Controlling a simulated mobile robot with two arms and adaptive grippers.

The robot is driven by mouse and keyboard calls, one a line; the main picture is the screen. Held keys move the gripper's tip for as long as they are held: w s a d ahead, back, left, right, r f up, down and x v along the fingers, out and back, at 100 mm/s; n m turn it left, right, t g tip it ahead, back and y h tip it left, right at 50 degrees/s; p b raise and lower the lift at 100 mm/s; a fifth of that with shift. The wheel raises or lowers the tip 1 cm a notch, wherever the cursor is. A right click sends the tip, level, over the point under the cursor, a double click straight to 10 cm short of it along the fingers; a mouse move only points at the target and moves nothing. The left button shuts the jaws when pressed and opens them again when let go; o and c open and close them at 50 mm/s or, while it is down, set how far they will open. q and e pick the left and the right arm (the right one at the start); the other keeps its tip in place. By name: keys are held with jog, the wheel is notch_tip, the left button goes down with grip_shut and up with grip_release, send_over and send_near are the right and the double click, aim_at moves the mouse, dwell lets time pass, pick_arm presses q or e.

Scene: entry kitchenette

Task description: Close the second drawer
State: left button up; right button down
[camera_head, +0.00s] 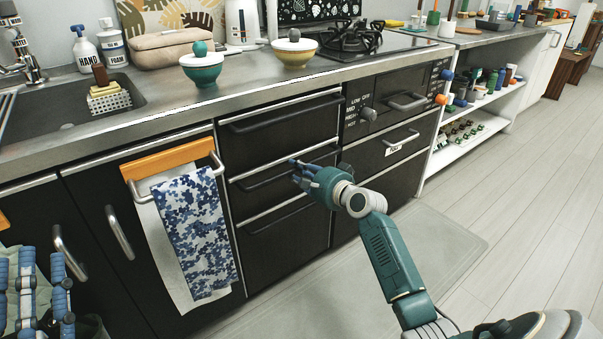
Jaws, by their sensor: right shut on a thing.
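The black drawer stack stands below the counter, in the middle of the head view. The second drawer (262,174) is its middle front, with a dark bar handle (262,184). It looks almost flush with the fronts above and below; a small gap is hard to judge. My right gripper (297,172) is at this handle, its blue fingers shut on it. The hand covers the right part of the drawer front. My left gripper (44,290) is at the lower left, away from the drawers, its fingers apart and empty.
The top drawer (285,117) and bottom drawer (285,232) look shut. A patterned towel (196,235) hangs from a rail left of the stack. The oven (390,100) is to the right. Bowls (203,70) stand on the counter above. The floor (500,215) at right is clear.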

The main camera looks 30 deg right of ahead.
jog(key=c, duration=1.6)
grip_release()
jog(key=v, duration=1.2)
